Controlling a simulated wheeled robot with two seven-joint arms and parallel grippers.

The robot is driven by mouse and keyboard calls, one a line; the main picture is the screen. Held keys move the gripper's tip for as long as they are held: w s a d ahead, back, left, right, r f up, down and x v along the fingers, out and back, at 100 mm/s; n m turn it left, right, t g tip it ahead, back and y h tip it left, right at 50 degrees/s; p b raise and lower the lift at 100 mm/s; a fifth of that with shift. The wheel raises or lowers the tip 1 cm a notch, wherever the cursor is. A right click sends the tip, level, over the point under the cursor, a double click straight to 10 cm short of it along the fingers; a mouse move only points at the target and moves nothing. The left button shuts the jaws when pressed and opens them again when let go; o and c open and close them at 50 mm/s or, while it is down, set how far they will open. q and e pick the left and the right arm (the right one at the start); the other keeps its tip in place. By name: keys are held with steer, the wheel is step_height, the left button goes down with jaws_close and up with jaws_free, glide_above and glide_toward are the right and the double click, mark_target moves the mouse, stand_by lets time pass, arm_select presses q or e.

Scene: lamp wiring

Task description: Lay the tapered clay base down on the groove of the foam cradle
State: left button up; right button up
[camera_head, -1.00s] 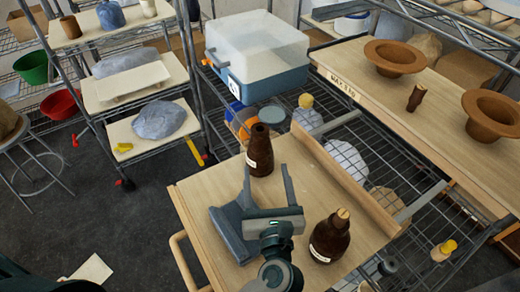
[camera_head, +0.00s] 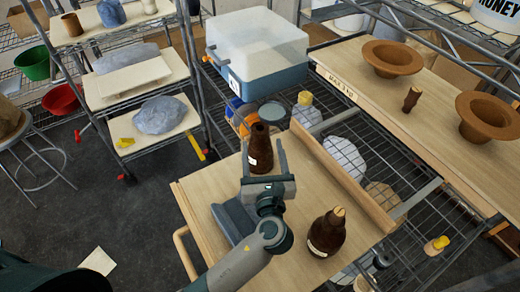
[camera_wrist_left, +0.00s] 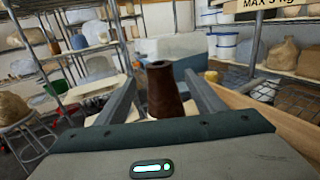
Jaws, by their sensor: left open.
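The tapered clay base (camera_head: 261,154) is a dark brown, bottle-like piece with an open top and a pale label, standing upright on the wooden cart top. My left gripper (camera_head: 262,148) is open, with one finger on each side of it. In the left wrist view the base (camera_wrist_left: 162,90) stands between the spread fingers, with gaps visible on both sides. The foam cradle (camera_head: 230,222) is a blue-grey block on the cart, in front of the base; my gripper and forearm partly cover it, and its groove is hard to make out. My right gripper is not in view.
A second brown bottle-like piece (camera_head: 327,234) with a tan top stands upright to the right of my arm. A wooden ledge (camera_head: 340,180) runs along the cart's right edge. A shelf with brown bowls (camera_head: 393,57) is beyond it.

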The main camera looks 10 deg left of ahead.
mark_target(261, 141)
arm_select(q)
steer(key=p+x, duration=0.2)
steer(key=x, duration=0.2)
steer(key=shift+w+a+f, duration=0.15)
steer(key=shift+w+f, duration=0.1)
steer(key=shift+w, duration=0.15)
jaws_close()
steer(key=shift+r, duration=0.15)
